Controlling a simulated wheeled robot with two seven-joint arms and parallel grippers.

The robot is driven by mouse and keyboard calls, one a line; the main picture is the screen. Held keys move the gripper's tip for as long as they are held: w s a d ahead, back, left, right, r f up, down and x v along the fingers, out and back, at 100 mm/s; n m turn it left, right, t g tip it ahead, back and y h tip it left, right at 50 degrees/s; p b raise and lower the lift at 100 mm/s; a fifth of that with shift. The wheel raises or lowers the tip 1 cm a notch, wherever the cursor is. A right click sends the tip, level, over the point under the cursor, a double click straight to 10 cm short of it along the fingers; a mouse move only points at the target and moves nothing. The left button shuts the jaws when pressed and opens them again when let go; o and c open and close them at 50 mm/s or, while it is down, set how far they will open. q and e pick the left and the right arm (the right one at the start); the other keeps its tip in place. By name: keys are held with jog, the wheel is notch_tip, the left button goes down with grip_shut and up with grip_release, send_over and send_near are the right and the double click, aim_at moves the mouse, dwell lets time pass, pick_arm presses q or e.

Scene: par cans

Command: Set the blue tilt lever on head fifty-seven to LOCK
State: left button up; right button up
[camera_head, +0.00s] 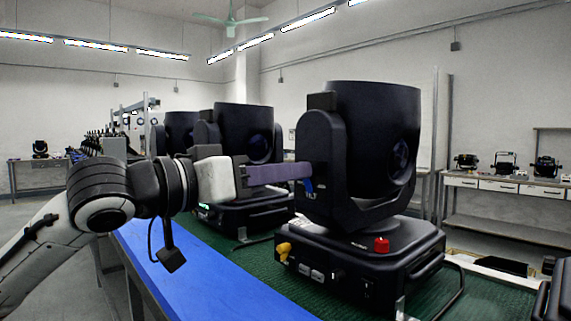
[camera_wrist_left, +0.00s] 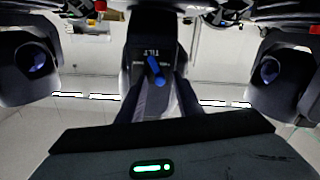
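The nearest black moving head (camera_head: 370,150) stands on the green-topped bench. Its blue tilt lever (camera_head: 308,185) sits low on the side of the yoke arm, by a TILT label. My left gripper (camera_head: 303,171) reaches in from the left, with its fingertips at that yoke arm beside the lever. In the left wrist view, which looks upside down, the blue lever (camera_wrist_left: 155,71) lies slanted between the tips of two spread dark fingers (camera_wrist_left: 157,88). I cannot tell whether a finger touches it. The head's number and the lever's end marks are not readable. My right gripper is out of view.
A yellow knob (camera_head: 283,251) and a red knob (camera_head: 382,245) stick out from the near head's base. More moving heads (camera_head: 240,140) stand behind along the bench, which has a blue front edge (camera_head: 190,275). A side shelf (camera_head: 500,186) holds other fixtures.

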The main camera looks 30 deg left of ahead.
pick_arm(q)
jog(key=shift+w+d, duration=0.15)
jog(key=shift+w, duration=0.2)
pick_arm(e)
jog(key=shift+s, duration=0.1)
pick_arm(q)
jog(key=shift+c, duration=0.3)
